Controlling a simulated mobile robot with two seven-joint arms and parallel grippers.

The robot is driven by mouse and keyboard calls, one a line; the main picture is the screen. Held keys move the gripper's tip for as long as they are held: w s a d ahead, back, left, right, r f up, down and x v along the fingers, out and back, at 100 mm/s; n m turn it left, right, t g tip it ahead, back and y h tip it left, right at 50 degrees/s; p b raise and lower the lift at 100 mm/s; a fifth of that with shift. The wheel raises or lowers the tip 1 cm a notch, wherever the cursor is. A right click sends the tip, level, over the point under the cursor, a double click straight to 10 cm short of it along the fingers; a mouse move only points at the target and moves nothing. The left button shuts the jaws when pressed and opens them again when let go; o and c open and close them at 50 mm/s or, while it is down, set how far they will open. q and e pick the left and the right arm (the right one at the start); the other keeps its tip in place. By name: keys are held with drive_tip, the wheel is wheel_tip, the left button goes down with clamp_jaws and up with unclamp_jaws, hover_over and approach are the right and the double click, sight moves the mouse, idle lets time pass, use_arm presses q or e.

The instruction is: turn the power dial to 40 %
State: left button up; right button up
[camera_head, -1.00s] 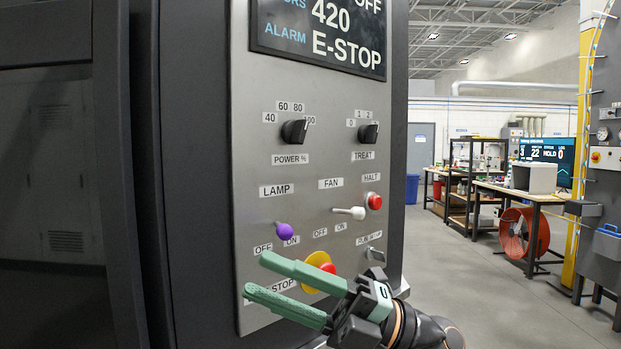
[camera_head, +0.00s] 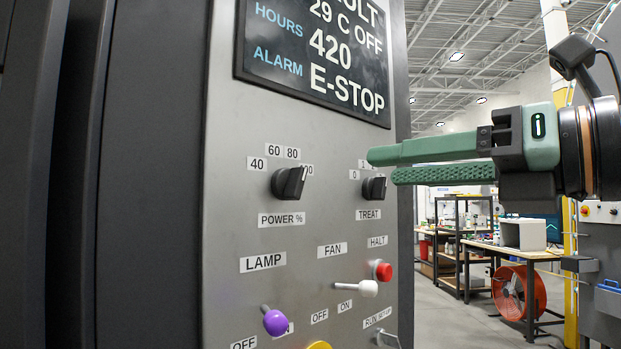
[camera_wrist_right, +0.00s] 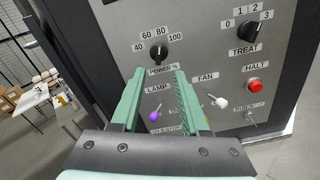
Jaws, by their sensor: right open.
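The power dial (camera_head: 289,183) is a black knob on the grey panel (camera_head: 230,222), above the POWER % label. Its labels run 40, 60, 80, 100. In the head view its white mark tilts to the upper right, towards 100. It also shows in the wrist view (camera_wrist_right: 160,52), just beyond the fingertips. My right gripper (camera_head: 382,166) is open and empty, with green fingers pointing left. In the head view it covers part of the TREAT labels, right of the power dial. In the wrist view its fingertips (camera_wrist_right: 160,72) are apart, below the dial. My left gripper is not in view.
The TREAT dial (camera_head: 374,187) sits right of the power dial. Below are a purple lamp lever (camera_head: 275,321), a white fan lever (camera_head: 357,289), a red HALT button (camera_head: 382,271) and a yellow emergency-stop base (camera_head: 319,345). The display (camera_head: 316,60) reads E-STOP.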

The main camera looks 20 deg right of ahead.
sight(304, 175)
drive_tip(key=p+x, duration=0.2)
drive_tip(key=x, duration=1)
drive_tip(key=shift+w+a+p, duration=0.1)
drive_tip(key=shift+a+p, duration=0.05)
drive_tip(key=shift+p, duration=0.2)
clamp_jaws()
